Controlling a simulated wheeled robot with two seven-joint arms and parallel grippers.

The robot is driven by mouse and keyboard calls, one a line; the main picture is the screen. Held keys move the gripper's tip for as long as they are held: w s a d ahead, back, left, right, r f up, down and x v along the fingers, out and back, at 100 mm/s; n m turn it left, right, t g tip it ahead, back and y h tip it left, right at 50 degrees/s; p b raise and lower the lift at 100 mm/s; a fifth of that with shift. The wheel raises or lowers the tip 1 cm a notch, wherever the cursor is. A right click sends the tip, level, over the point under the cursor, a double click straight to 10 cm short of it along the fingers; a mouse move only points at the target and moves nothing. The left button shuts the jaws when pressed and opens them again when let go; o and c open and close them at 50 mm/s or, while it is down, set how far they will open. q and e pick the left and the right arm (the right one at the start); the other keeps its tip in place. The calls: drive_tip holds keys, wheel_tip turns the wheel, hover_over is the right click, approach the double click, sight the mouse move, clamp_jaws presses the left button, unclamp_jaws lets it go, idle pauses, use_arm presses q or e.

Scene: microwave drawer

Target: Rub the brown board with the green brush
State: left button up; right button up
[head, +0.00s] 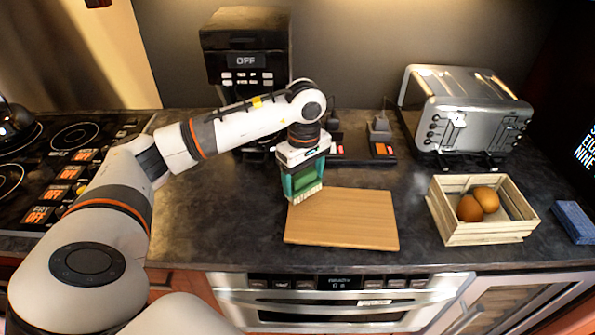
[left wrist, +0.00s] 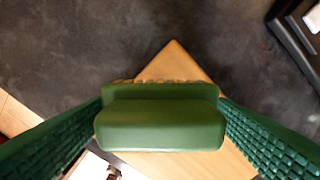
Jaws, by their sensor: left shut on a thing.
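My left gripper (head: 303,178) is shut on the green brush (head: 303,183), with its bristles facing down. The brush is at the back left corner of the brown board (head: 350,222), which lies flat on the dark counter. The bristle tips are at or just above the board; I cannot tell whether they touch. In the left wrist view the brush (left wrist: 162,118) sits between the two green fingers, with a corner of the board (left wrist: 176,62) beyond it. My right gripper is in neither view.
A blue sponge (head: 574,222) lies farther right. A toaster (head: 468,112) and a black coffee machine (head: 247,50) stand behind. A stove (head: 60,165) is at left. Counter left of the board is clear.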

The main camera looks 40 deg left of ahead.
use_arm(q)
drive_tip(key=r, duration=0.1)
drive_tip(key=r+p, duration=0.1)
drive_tip(key=shift+w+d+r, duration=0.1)
drive_tip(key=shift+d+r, duration=0.2)
drive_tip(key=shift+d, duration=0.05)
drive_tip(key=shift+a+r+p, duration=0.15)
drive_tip(key=shift+r+p, duration=0.45)
drive_tip(key=shift+r, duration=0.1)
drive_tip(key=shift+r+p, duration=0.4)
drive_tip(key=shift+r, duration=0.35)
